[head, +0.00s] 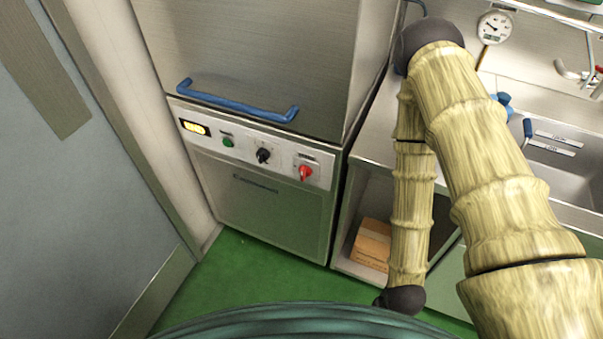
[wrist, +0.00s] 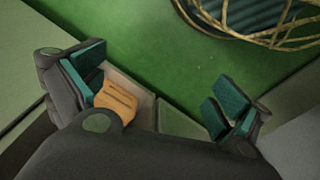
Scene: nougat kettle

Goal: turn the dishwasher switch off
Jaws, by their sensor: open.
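The dishwasher (head: 270,215) is a steel unit with a blue handle (head: 238,103) across its hood. Its control panel carries a lit yellow display (head: 194,128), a green button (head: 228,142), a black knob (head: 263,155) and a red rotary switch (head: 305,172). The lettering beside the controls is too small to read. My gripper (wrist: 160,90) shows in the wrist view, open and empty, its teal-padded fingers spread wide over the green floor. In the head view my arm hangs to the right of the dishwasher. The dishwasher controls do not show in the wrist view.
A cardboard box (head: 372,243) sits on the low shelf under the steel counter, also in the wrist view (wrist: 117,100). A sink (head: 565,165) and a round gauge (head: 494,27) are at right. A grey door (head: 75,190) stands at left. Green floor (head: 230,275) lies before the dishwasher.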

